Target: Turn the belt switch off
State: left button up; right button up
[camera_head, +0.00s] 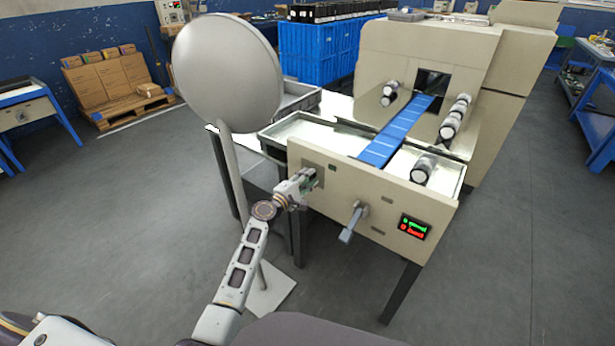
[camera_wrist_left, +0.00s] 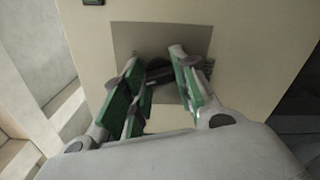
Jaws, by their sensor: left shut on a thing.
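The belt switch (camera_wrist_left: 160,68) is a dark knob on a grey square plate (camera_wrist_left: 135,36) on the beige front panel (camera_head: 385,205) of the wrapper. My left gripper (camera_head: 307,179) is at the left end of this panel, with its fingers pointing at the plate. In the left wrist view, its green-padded fingers (camera_wrist_left: 156,62) are shut on the knob, one on each side. The fingers hide part of the knob, and I cannot tell its setting. My right gripper is not in view.
A grey lever (camera_head: 352,222) sticks out of the panel to the right of my gripper. A small display (camera_head: 413,227) with green and red text is farther right. A large grey disc (camera_head: 227,72) on a stand rises close to my left arm. A blue belt (camera_head: 395,135) runs into the machine.

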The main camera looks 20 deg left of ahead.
pick_arm(q)
jog(key=shift+n+p, duration=0.45)
jog(key=shift+n, duration=0.75)
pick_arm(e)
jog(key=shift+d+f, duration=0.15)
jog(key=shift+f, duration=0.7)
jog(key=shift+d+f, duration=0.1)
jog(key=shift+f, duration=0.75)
pick_arm(q)
jog(key=o, duration=1)
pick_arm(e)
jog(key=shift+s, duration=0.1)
pick_arm(q)
jog(key=shift+s+a, duration=0.1)
jog(key=shift+s, duration=0.05)
jog(key=v, duration=1.1)
jog(key=shift+s, duration=0.35)
